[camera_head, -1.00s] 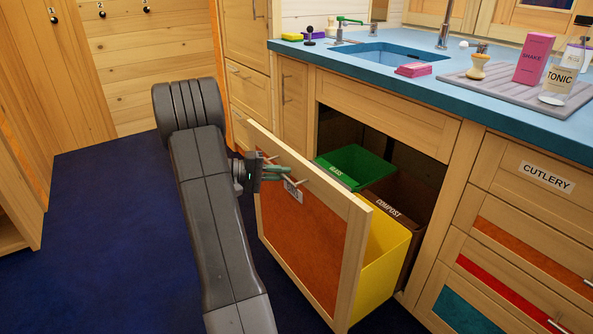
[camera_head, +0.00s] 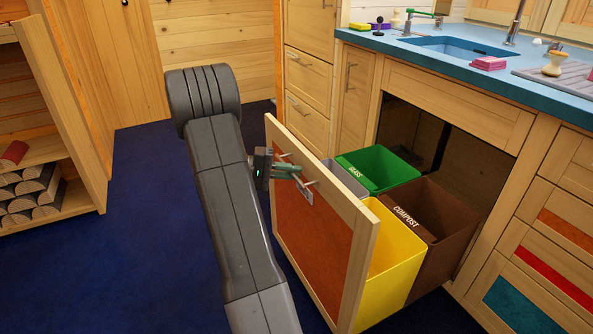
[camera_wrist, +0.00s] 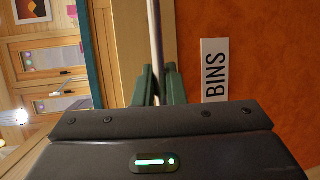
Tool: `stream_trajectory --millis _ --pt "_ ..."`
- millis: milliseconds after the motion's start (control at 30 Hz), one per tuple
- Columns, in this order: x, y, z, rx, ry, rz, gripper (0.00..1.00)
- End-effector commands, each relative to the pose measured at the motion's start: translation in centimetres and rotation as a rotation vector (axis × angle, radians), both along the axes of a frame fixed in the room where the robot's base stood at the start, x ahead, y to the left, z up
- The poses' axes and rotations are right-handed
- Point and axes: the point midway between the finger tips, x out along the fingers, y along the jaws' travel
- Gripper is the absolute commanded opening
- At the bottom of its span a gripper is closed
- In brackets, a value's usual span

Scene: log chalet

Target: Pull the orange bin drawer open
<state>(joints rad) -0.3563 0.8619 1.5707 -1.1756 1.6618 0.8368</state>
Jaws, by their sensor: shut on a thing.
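The orange-fronted bin drawer (camera_head: 312,235) stands well out from the counter below the sink. Its front has a pale wood frame and an orange panel. My gripper (camera_head: 298,170) is at the top of this front, shut on the drawer's bar handle (camera_wrist: 155,40), which passes between the green fingers (camera_wrist: 157,85) in the wrist view. A white BINS label (camera_wrist: 215,70) is right beside the fingers. Behind the front are a green glass bin (camera_head: 375,168), a brown compost bin (camera_head: 440,240), a yellow bin (camera_head: 395,265) and a partly hidden grey bin (camera_head: 345,180).
The blue counter (camera_head: 450,65) holds the sink (camera_head: 455,47) and a pink box (camera_head: 488,63). Closed drawers (camera_head: 560,235) with coloured fronts are at the right. A shelf with logs (camera_head: 35,190) stands at the left. Blue floor (camera_head: 150,260) is clear to the left.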

Motion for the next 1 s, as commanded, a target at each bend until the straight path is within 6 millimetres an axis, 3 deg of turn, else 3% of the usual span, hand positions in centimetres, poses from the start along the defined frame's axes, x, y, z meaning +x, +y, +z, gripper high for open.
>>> stream_trajectory --millis 467,500,600,867,1000 --pt "-0.2 0.5 -0.1 0.000 0.001 0.002 0.00" --pt "-0.2 0.5 -0.1 0.000 0.001 0.002 0.17" --pt "-0.1 0.4 -0.1 0.000 0.001 0.002 0.32" --pt "-0.1 0.4 0.0 0.000 0.000 0.001 0.32" --pt "-0.1 1.4 0.3 -0.001 -0.001 0.003 0.32"
